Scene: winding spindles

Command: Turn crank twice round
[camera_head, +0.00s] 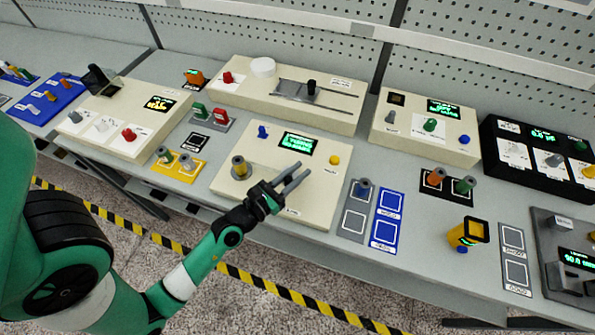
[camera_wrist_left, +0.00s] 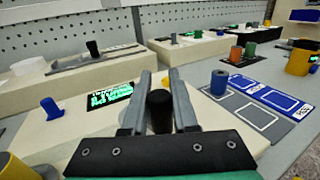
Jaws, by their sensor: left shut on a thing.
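The cream winding unit (camera_head: 225,189) sits at the middle of the bench, with a green-lit display (camera_head: 297,143). A yellow-and-grey spool (camera_head: 240,167) stands at its left side. My left gripper (camera_head: 293,179) is over the right part of this unit. In the left wrist view its two grey fingers (camera_wrist_left: 160,95) stand either side of a black upright crank knob (camera_wrist_left: 160,110), shut on it. The crank's arm and pivot are hidden by the gripper. My right gripper is in neither view.
A blue knob (camera_head: 263,131) and a yellow button (camera_head: 334,160) are on the unit. A blue spool (camera_head: 361,188) stands by blue-framed pads to the right. Orange and green spools (camera_head: 436,177) stand farther right. A long cream slider unit (camera_head: 230,92) lies behind.

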